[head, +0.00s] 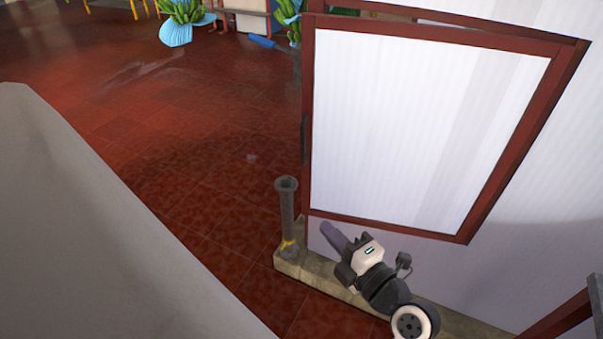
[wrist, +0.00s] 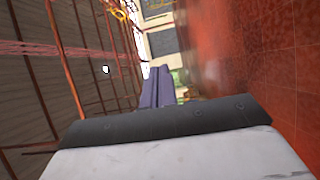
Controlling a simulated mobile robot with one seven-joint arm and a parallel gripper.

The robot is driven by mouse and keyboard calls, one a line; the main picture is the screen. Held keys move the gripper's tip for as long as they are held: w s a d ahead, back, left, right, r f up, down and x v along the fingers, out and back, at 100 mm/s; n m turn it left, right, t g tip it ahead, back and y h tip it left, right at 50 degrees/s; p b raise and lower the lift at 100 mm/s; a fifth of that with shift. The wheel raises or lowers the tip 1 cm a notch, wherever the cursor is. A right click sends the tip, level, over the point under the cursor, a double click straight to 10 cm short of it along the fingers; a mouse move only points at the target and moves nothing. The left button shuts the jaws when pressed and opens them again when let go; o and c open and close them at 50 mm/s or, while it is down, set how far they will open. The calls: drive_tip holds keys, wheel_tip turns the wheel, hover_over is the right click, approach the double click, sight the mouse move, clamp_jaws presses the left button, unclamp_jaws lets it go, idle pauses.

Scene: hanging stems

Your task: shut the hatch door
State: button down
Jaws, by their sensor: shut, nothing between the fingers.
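The hatch door (head: 420,130) is a white ribbed panel in a dark red frame, in the head view. A dark handle (head: 304,140) is on its left edge. A strip of opening shows above its top edge, so it looks ajar; how far is hard to judge. My gripper (head: 330,233) is below the door's lower left part, pointing up and left. Its purple fingers (wrist: 157,88) are together and empty in the wrist view. I cannot tell whether they touch the door or wall. I cannot make out the door for certain in the wrist view.
A grey post (head: 287,215) stands on a stone ledge (head: 320,280) left of my gripper. The white wall (head: 560,190) continues to the right. Red tiled floor (head: 180,130) is open on the left. Blue-wrapped plants (head: 180,25) are at the back.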

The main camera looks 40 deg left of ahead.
drive_tip(key=w+b+x, duration=0.2)
drive_tip(key=b+x, duration=0.1)
drive_tip(key=x, duration=0.9)
drive_tip(key=shift+w, duration=0.45)
drive_tip(key=shift+w+a, duration=0.1)
drive_tip(key=shift+a, duration=0.05)
